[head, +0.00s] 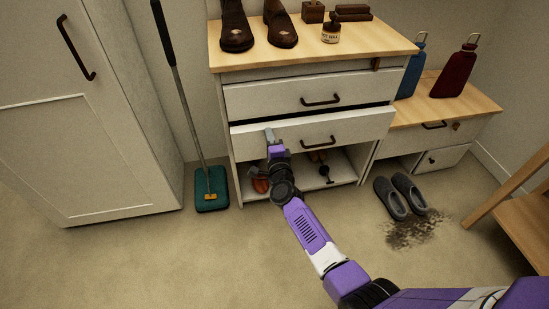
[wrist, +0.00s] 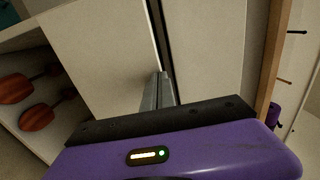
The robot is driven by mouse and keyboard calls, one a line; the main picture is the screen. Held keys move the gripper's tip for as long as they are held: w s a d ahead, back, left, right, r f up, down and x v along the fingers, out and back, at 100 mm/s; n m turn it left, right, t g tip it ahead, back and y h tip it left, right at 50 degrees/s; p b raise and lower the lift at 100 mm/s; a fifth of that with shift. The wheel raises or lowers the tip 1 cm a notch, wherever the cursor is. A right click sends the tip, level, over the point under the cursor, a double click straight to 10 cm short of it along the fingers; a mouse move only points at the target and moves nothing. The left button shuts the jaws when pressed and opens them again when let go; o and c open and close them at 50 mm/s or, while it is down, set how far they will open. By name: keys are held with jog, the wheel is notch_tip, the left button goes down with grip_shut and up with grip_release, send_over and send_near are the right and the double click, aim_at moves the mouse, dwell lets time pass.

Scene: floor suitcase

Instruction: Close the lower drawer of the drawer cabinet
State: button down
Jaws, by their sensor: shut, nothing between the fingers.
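The drawer cabinet (head: 229,104) is white with a wooden top. Its lower drawer (head: 355,130) has a dark bar handle (head: 318,142) and stands out a little, with a dark gap above its front. The upper drawer (head: 270,98) looks shut. My gripper (head: 269,133) is shut and empty at the left part of the lower drawer's front, left of the handle. In the wrist view the closed fingertips (wrist: 157,88) are at the lower drawer's front (wrist: 95,62), near the dark gap; whether they touch it I cannot tell.
An open shelf below the drawer holds reddish-brown wooden items (wrist: 38,116). Shoes (head: 281,24) and a jar (head: 331,32) stand on top. Grey slippers (head: 408,192) and dirt lie on the floor to the right.

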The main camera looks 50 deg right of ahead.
aim_at(267, 126)
jog(key=b+x, duration=0.1)
jog(key=x, duration=0.2)
jog(key=shift+w+d, duration=0.2)
jog(key=shift+w, duration=0.1)
jog(key=shift+w+d+r, duration=0.15)
jog(key=shift+w, duration=0.1)
jog(key=p+v, duration=0.3)
jog(key=v, duration=0.5)
jog(key=shift+s, duration=0.1)
